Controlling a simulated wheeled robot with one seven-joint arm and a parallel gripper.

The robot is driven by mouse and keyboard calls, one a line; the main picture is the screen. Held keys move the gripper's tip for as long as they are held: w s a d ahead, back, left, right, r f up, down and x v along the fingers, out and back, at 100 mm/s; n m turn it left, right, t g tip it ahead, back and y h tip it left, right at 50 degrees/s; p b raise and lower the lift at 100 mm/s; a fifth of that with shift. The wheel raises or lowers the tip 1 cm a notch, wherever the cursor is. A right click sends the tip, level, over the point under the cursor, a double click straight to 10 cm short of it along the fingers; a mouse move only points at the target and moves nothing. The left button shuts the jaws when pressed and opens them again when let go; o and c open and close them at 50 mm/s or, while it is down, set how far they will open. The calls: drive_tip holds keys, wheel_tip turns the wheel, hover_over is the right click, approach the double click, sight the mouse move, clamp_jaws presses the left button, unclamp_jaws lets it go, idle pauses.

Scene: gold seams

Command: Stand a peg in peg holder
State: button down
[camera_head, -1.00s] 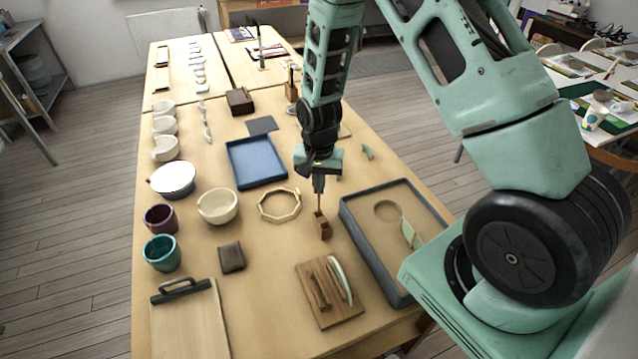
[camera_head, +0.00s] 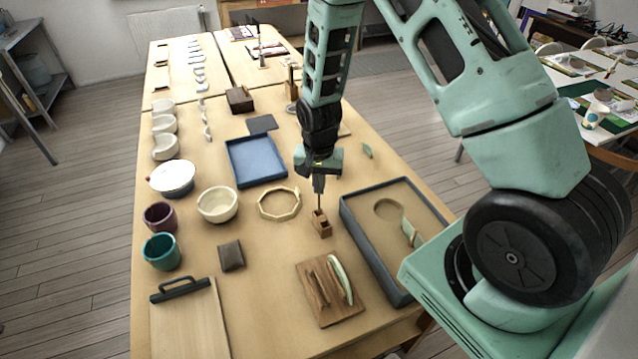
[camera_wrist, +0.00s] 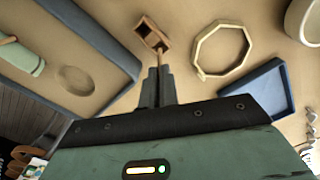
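The peg holder (camera_head: 322,226) is a small brown wooden block with square openings, standing on the table between the octagonal ring and the grey-rimmed tray. It also shows in the wrist view (camera_wrist: 149,32), just beyond my fingertips. The peg (camera_head: 319,201) is a thin light-brown stick pointing down from my gripper (camera_head: 319,188). In the wrist view my fingers (camera_wrist: 158,76) are closed together around the peg (camera_wrist: 159,62). The peg's lower end meets the near end of the holder in both views. I cannot tell whether its tip is inside an opening or just above it.
A grey-rimmed tray (camera_head: 389,287) lies right of the holder, and an octagonal wooden ring (camera_head: 262,211) lies left. A board with handles (camera_head: 316,297) is in front. A blue tray (camera_head: 258,180), a white bowl (camera_head: 217,207) and cups stand farther left.

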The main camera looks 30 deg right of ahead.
drive_tip(key=shift+f+b, duration=1.55)
drive_tip(key=shift+f, duration=0.6)
idle(1.4)
drive_tip(key=c, duration=1.1)
unclamp_jaws()
drive_tip(key=shift+r, duration=0.1)
drive_tip(key=shift+r+p, duration=2.3)
drive_tip(key=shift+r, duration=0.65)
drive_tip(key=shift+a, duration=0.1)
